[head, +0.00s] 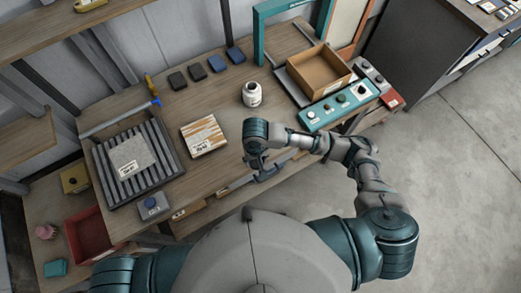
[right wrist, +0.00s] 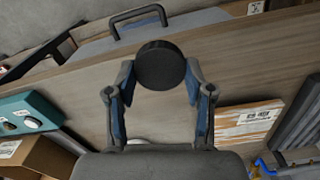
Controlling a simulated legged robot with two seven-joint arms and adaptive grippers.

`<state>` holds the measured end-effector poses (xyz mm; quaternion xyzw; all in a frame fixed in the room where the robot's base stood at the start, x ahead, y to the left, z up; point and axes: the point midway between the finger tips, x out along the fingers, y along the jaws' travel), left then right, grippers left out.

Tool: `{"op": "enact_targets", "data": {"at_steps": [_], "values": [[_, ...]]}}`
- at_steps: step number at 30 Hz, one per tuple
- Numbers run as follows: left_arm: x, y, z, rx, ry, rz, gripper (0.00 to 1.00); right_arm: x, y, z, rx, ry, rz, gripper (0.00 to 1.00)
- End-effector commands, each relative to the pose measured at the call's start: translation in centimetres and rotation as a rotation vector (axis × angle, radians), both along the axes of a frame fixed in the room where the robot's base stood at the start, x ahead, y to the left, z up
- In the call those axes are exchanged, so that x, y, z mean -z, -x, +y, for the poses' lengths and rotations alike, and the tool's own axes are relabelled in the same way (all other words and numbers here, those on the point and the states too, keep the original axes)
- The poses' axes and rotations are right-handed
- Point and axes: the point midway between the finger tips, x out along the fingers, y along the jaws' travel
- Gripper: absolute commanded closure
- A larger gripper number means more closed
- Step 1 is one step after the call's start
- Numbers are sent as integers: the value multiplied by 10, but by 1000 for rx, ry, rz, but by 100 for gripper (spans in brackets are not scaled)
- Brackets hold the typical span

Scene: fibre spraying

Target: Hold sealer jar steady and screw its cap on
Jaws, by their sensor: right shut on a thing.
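In the right wrist view the fingers of my right gripper (right wrist: 160,75) are shut on a round black cap (right wrist: 160,65), held at the fingertips. The cap cannot be made out in the head view. My left gripper is out of view.
A labelled orange-and-white box (head: 203,135) lies left of the jar. A ribbed grey tray (head: 108,187) is farther left. An open cardboard box (head: 318,70) and a teal button panel (head: 338,106) stand right. Several small dark blocks (head: 197,73) line the back.

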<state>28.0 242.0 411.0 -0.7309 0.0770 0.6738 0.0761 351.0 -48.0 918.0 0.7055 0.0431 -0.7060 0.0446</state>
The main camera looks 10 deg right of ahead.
Motion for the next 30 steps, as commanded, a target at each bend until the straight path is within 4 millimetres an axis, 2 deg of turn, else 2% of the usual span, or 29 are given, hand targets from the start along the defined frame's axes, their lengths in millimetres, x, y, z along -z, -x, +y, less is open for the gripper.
{"op": "enact_targets", "data": {"at_steps": [6,14,17,20,24,27,30], "values": [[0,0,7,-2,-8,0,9,0,1,-1,1,0,0,64],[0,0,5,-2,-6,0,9,-2,-4,-5,6,5,-1,64],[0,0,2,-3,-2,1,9,-8,-22,-23,23,19,0,64],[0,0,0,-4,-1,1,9,-23,-51,-54,49,32,2,64],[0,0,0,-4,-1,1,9,-53,-89,-103,92,30,4,64],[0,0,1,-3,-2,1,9,-74,-108,-129,114,16,2,64],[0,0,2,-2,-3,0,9,-86,-116,-144,124,4,-1,64]]}}
